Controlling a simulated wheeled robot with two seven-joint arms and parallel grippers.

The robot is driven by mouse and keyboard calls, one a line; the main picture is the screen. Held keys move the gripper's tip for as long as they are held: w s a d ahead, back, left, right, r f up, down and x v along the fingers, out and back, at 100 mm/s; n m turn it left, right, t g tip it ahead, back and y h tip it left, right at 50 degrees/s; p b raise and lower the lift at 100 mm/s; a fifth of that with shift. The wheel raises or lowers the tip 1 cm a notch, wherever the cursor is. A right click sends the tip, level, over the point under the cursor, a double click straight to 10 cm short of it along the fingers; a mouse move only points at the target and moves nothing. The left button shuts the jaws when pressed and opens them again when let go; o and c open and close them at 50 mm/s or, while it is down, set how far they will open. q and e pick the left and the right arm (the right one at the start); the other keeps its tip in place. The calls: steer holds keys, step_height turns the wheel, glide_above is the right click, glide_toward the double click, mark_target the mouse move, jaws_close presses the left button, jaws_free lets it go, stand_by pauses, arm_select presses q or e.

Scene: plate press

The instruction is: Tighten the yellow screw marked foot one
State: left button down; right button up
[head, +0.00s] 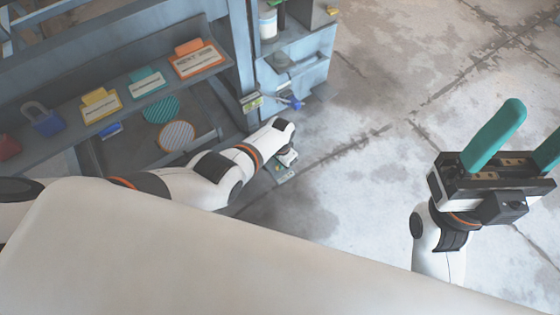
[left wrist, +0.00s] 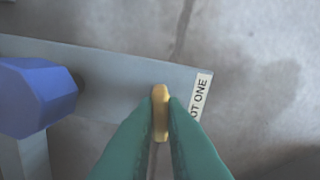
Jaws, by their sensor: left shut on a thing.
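The yellow screw (left wrist: 159,92) shows in the left wrist view as a narrow upright yellow head at the end of a grey metal plate (left wrist: 120,72). A white label (left wrist: 200,97) beside it reads "OT ONE", its first part hidden by a finger. My left gripper (left wrist: 161,112) has its two green fingers closed on the screw, one on each side. In the head view my left arm reaches down beside the blue-grey frame, and its fingertips and the screw are hidden. My right gripper (head: 522,145) is empty, with its teal fingers wide apart, at the right.
A large blue faceted knob (left wrist: 36,97) stands left of the screw. A shelf carries a blue padlock (head: 43,120) and yellow, teal and orange tagged signs (head: 197,60). A blue-grey cabinet (head: 312,70) stands at the back. The concrete floor (head: 390,120) at right is clear.

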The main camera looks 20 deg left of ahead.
arm_select(q)
steer(key=shift+m, duration=1.1)
steer(key=c, duration=1.5)
jaws_free()
steer(key=shift+r, duration=0.1)
